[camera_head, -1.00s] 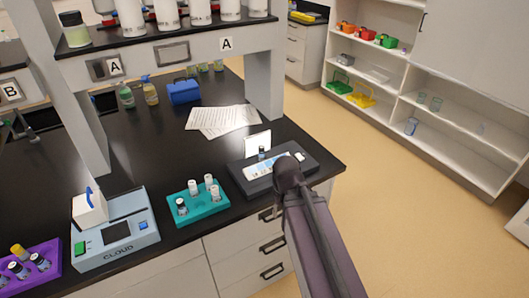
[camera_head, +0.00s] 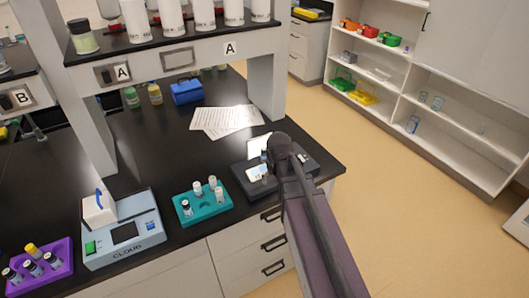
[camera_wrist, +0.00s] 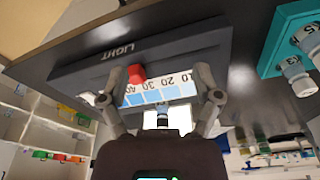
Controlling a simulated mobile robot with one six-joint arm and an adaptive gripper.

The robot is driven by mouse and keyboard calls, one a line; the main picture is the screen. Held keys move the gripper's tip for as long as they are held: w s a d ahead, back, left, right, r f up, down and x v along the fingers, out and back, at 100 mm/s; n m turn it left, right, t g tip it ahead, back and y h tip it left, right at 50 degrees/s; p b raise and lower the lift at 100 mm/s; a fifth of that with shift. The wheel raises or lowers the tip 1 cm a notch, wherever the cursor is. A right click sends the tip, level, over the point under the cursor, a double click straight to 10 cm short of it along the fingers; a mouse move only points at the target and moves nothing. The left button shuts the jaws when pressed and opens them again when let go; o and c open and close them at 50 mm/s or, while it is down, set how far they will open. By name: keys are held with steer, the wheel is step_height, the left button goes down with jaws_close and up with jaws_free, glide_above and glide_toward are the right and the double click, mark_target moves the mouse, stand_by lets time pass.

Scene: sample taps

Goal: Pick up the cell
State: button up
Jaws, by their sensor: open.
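A small vial-like cell with a dark cap (camera_head: 264,156) stands on the dark light device (camera_head: 243,182) in the head view, close to my arm's end, which hides part of the device. In the wrist view the device (camera_wrist: 85,70) appears upside down, with a red knob (camera_wrist: 137,73) and a blue-white numbered scale (camera_wrist: 160,90). My gripper (camera_wrist: 163,72) is open, its two fingers spread across the scale, with nothing gripped. A small pale shape (camera_wrist: 162,116) shows low between the fingers; I cannot tell whether it is the cell.
A teal rack (camera_head: 203,207) with several vials stands left of the device. Further left are a blue-grey machine (camera_head: 124,231) and a purple rack (camera_head: 40,265). Papers (camera_head: 226,120) lie behind the device. A shelf on posts (camera_head: 190,52) spans the bench.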

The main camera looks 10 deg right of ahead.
mark_target(264, 154)
steer(key=w+r+t+p, duration=0.2)
steer(key=w+r+p, duration=0.3)
steer(key=w, duration=0.8)
step_height(264, 154, up, 3)
steer(key=shift+w+d+f+t, duration=0.2)
steer(key=shift+w+t, duration=0.1)
steer(key=shift+w, duration=0.05)
steer(key=shift+f, duration=0.15)
steer(key=b+x, duration=0.6)
steer(key=x, duration=0.1)
steer(key=shift+b, duration=0.4)
steer(key=shift+w+f+b, duration=0.3)
steer(key=shift+f+b, duration=0.3)
steer(key=shift+f, duration=0.1)
steer(key=shift+b+x, duration=2.4)
steer(key=shift+x, duration=0.15)
steer(key=shift+a, duration=0.2)
steer(key=shift+c, duration=0.2)
steer(key=c, duration=1)
